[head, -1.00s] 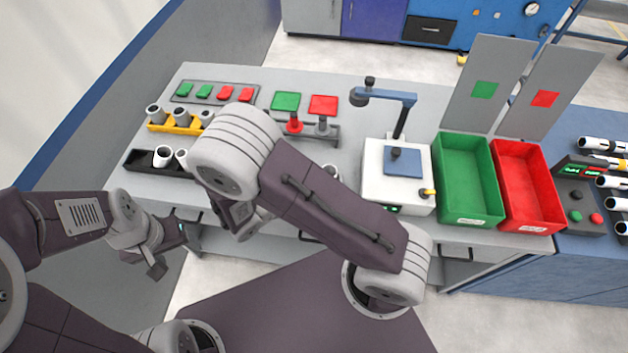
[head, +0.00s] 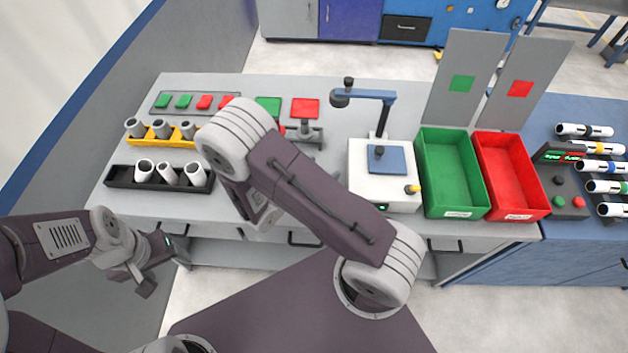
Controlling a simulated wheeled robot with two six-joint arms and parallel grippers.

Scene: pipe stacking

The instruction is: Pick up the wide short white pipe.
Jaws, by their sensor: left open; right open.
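Three white pipes with dark openings stand in the black rack (head: 122,178) at the table's left front: a left one (head: 145,170), a middle one (head: 168,172) and a right one (head: 194,175). Several shorter-looking grey-white pipes (head: 162,129) stand in the yellow rack (head: 150,139) behind. I cannot tell for sure which is the wide short one. My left gripper (head: 165,268) is open and empty, in front of and below the black rack. My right gripper (head: 264,216) is open, mostly hidden behind its own arm near the table's front edge; its fingertips are hard to see.
My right arm crosses the middle of the table and hides part of it. A white device (head: 357,185) with a blue plate, a green bin (head: 432,208) and a red bin (head: 497,211) stand to the right. More pipes (head: 585,130) lie on the blue table at far right.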

